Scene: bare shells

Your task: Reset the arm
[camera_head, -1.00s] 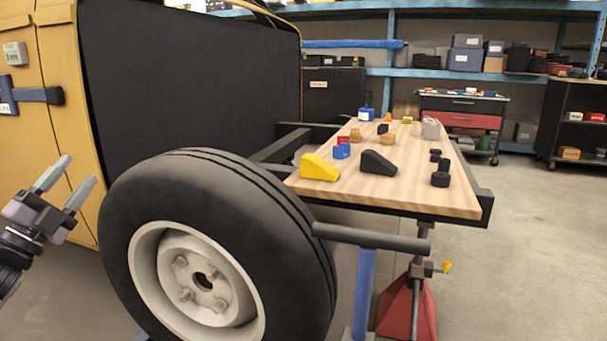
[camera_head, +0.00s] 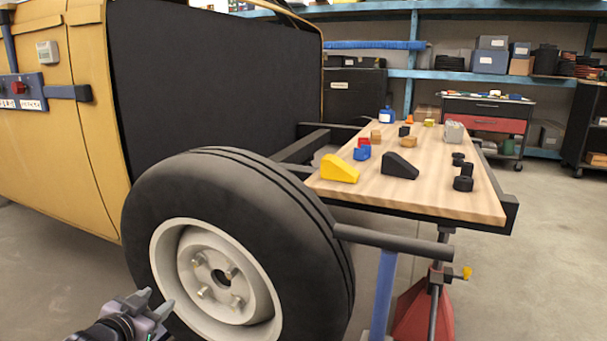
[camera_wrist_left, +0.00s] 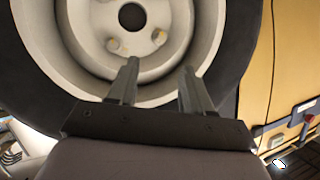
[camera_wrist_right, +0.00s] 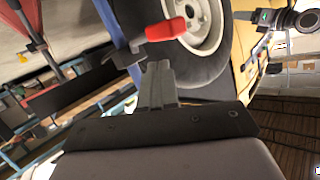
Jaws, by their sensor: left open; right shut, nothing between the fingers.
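My left gripper (camera_head: 155,303) is low at the bottom left of the head view, in front of the large black tire (camera_head: 205,165) with its pale wheel rim (camera_head: 170,245). In the left wrist view its two fingers (camera_wrist_left: 157,85) are apart with nothing between them, and the rim lies beyond them. My right gripper (camera_wrist_right: 158,75) shows only in the right wrist view. Its fingers are together and hold nothing. A red handle end (camera_wrist_right: 165,30) and the wheel appear beyond it.
A wooden-topped table (camera_head: 450,200) stands right of the tire, with a yellow wedge (camera_head: 339,168), a black wedge (camera_head: 399,166) and several small blocks. A blue post (camera_head: 383,290) and a red stand (camera_head: 412,310) are below it.

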